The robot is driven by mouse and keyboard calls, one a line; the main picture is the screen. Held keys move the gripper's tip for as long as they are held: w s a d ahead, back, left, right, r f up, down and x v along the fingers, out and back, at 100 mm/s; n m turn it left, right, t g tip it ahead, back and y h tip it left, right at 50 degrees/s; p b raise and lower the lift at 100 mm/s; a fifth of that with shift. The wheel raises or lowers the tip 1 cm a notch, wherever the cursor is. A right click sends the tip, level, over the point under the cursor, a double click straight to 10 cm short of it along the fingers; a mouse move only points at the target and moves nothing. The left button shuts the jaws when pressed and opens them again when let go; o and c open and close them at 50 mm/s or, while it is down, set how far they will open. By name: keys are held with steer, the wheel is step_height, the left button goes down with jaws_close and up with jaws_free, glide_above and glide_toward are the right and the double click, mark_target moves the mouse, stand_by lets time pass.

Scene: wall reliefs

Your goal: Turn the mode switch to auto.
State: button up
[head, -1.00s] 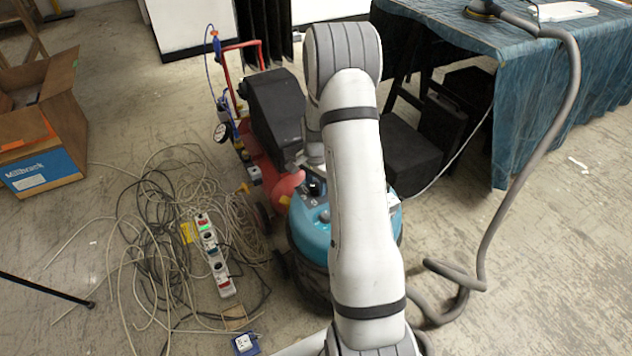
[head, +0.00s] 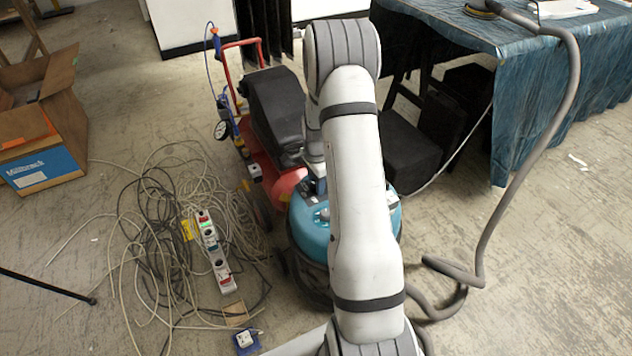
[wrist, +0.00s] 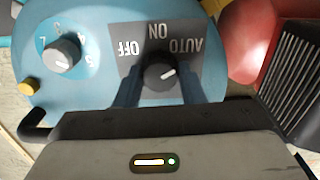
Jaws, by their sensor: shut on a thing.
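The mode switch (wrist: 160,75) is a dark round knob on a grey panel of the blue-topped machine. In the wrist view the panel's labels are upside down: OFF at left, ON in the middle, AUTO at right. The knob's white mark points right and slightly up, to the AUTO side. My gripper (wrist: 161,88) is shut on the knob, one finger on each side. In the head view the machine (head: 312,228) stands below my arm, which hides much of its top and the switch.
A second, numbered knob (wrist: 62,54) and a yellow button (wrist: 29,87) are on the machine's top. A red compressor (head: 286,182) stands close behind. Tangled cables and a power strip (head: 215,252) lie at left; a grey hose (head: 515,190) runs at right.

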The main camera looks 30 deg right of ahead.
steer(key=o, duration=1)
steer(key=shift+r, duration=0.1)
step_height(320, 180, up, 8)
steer(key=shift+f+p, duration=0.2)
steer(key=shift+p, duration=0.8)
